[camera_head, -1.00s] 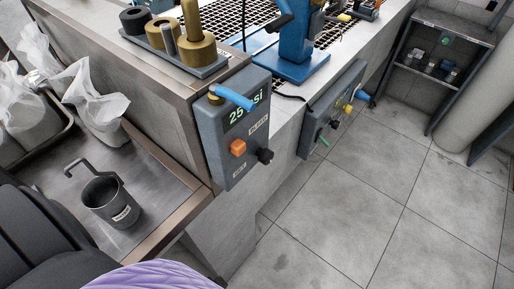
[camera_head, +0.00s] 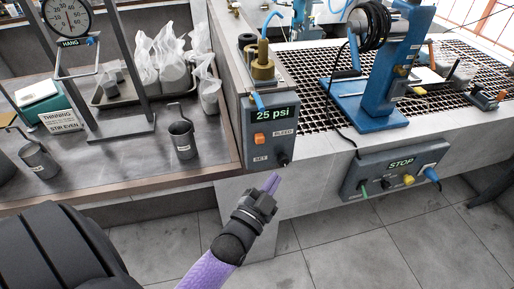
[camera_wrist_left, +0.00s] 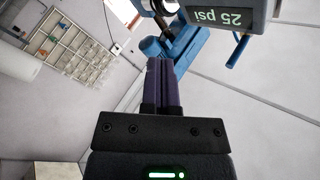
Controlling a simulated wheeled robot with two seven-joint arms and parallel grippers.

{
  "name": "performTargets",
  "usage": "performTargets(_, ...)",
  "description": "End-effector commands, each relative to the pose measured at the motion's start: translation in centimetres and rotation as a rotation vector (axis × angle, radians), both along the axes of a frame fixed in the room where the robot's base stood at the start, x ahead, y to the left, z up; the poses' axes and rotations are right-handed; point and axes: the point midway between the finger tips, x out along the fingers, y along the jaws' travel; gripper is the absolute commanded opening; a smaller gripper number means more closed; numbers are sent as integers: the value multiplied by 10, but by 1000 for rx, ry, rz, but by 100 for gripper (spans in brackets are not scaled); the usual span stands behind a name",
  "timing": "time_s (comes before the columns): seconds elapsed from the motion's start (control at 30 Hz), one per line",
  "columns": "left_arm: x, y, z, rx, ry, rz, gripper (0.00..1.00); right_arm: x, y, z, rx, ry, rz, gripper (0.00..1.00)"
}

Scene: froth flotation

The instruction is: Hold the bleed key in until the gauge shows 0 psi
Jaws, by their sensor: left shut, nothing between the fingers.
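The grey gauge box (camera_head: 266,185) hangs on the front of the bench, and its green display (camera_head: 271,115) reads 25 psi. The orange key (camera_head: 260,140) sits beside the BLEED label (camera_head: 283,133). A black knob (camera_head: 283,160) sits lower right, beside the SET label (camera_head: 261,160). My left gripper (camera_head: 272,181) is shut and empty, just below and in front of the box, apart from the orange key. In the left wrist view, the shut fingers (camera_wrist_left: 161,66) point up the picture, and the display (camera_wrist_left: 236,18) shows upside down. The orange key is not seen there. My right gripper is not in view.
A second grey box (camera_head: 396,172) showing STOP hangs to the right, with coloured knobs and a blue lever. The steel table (camera_head: 100,170) at left holds dark cups, bags and a hanging scale (camera_head: 68,17). Open floor lies in front of the bench.

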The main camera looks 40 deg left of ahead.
Motion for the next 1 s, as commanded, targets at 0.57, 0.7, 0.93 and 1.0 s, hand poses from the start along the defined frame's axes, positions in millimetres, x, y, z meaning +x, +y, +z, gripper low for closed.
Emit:
performTargets(0.57, 17, 20, -2, 4, -3, 0, 0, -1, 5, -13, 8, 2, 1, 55)
performTargets(0.7, 31, 36, -4, 4, -1, -1, 0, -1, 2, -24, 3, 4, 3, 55)
performTargets(0.93, 50, 58, -2, 2, -1, 0, 0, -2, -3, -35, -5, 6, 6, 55)
performTargets(1.0, 54, 62, -1, 2, -1, -1, 0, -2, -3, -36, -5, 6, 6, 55)
